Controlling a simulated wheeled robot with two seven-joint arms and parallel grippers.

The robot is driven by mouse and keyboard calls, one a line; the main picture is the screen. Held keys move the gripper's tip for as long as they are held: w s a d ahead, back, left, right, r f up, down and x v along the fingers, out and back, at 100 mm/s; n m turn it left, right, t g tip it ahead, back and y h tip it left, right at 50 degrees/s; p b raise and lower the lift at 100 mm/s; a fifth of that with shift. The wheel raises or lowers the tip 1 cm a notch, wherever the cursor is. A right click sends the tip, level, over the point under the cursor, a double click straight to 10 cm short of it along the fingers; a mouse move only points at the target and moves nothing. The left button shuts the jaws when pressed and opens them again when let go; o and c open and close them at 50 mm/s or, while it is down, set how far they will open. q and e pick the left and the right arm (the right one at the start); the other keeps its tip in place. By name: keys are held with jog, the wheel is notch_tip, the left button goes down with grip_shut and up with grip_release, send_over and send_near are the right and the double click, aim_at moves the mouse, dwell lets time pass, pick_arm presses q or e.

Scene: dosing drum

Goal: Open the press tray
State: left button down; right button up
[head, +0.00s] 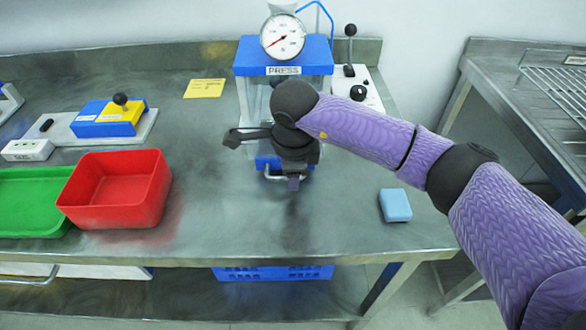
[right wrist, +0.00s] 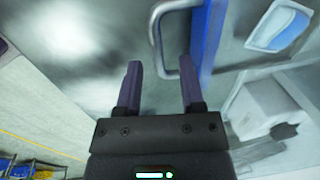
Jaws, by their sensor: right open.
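The press (head: 284,55) stands at the back of the bench, with a blue top, a sign reading PRESS and a round gauge. Its blue press tray (head: 264,163) shows low at the front, mostly hidden behind my right gripper (head: 290,180). The tray's metal handle (head: 272,177) sticks out in front. In the right wrist view, my right gripper (right wrist: 160,68) is open and empty. The handle (right wrist: 157,40) shows partly between its fingers, beside the blue tray front (right wrist: 207,40); I cannot tell whether they touch. My left gripper is not in view.
A red bin (head: 117,190) and a green tray (head: 32,202) stand at the left. A light blue block (head: 395,205) lies at the right. A yellow note (head: 204,88) and a blue-yellow device (head: 108,118) are behind. The bench in front of the press is clear.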

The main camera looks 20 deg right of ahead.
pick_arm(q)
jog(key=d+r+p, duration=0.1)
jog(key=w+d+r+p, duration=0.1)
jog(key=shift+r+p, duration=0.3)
pick_arm(e)
notch_tip(320, 180, up, 10)
jog(key=s, duration=0.1)
jog(key=shift+s+a+f, duration=0.2)
jog(key=shift+s, duration=0.1)
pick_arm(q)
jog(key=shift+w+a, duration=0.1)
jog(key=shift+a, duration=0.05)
